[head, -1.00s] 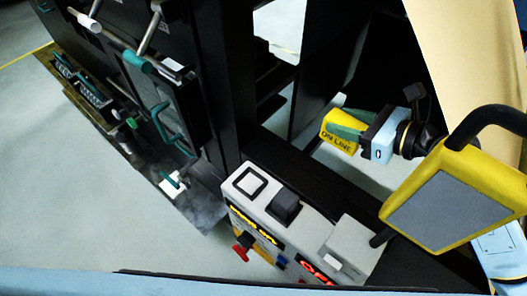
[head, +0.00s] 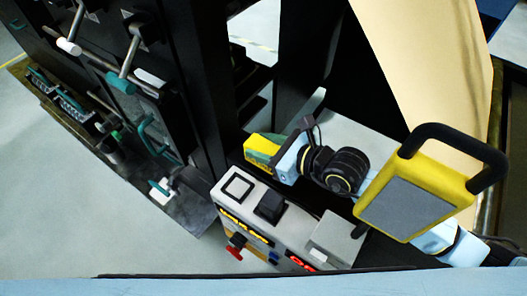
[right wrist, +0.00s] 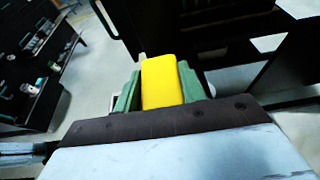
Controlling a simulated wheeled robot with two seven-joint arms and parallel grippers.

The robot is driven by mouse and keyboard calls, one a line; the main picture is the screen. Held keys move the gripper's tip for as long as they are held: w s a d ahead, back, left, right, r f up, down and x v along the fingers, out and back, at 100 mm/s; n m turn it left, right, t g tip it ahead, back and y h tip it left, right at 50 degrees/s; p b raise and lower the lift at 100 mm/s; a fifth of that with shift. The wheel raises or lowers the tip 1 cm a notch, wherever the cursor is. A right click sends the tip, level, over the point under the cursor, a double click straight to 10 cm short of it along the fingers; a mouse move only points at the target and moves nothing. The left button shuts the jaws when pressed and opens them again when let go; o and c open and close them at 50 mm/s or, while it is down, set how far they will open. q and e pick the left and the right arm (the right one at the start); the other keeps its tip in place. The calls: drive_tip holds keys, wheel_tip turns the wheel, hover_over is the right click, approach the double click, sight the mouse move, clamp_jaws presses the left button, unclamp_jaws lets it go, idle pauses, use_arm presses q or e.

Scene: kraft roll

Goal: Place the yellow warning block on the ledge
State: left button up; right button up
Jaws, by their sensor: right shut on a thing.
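The yellow warning block (head: 259,149) is in my right gripper (head: 266,153), whose green fingers are shut on it. In the head view it is behind the grey control box, near the dark upright; I cannot tell whether it touches anything. The right wrist view shows the block's plain yellow face (right wrist: 162,80) between the two green fingers of the right gripper (right wrist: 160,88). A black ledge-like beam (head: 308,197) runs behind the control box, partly hidden by my right arm. My left gripper is not in view.
The grey control box (head: 283,226) has square buttons and lit displays. A yellow-framed grey panel (head: 415,203) with a black handle stands at the right. A tan paper sheet (head: 425,75) hangs behind my arm. Black machine doors with handles (head: 128,60) are at the left.

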drive_tip(key=shift+f, duration=1.35)
drive_tip(key=shift+f, duration=0.2)
drive_tip(key=o, duration=1)
drive_tip(key=shift+r, duration=0.2)
drive_tip(key=b+v, duration=0.1)
drive_tip(key=v, duration=1.1)
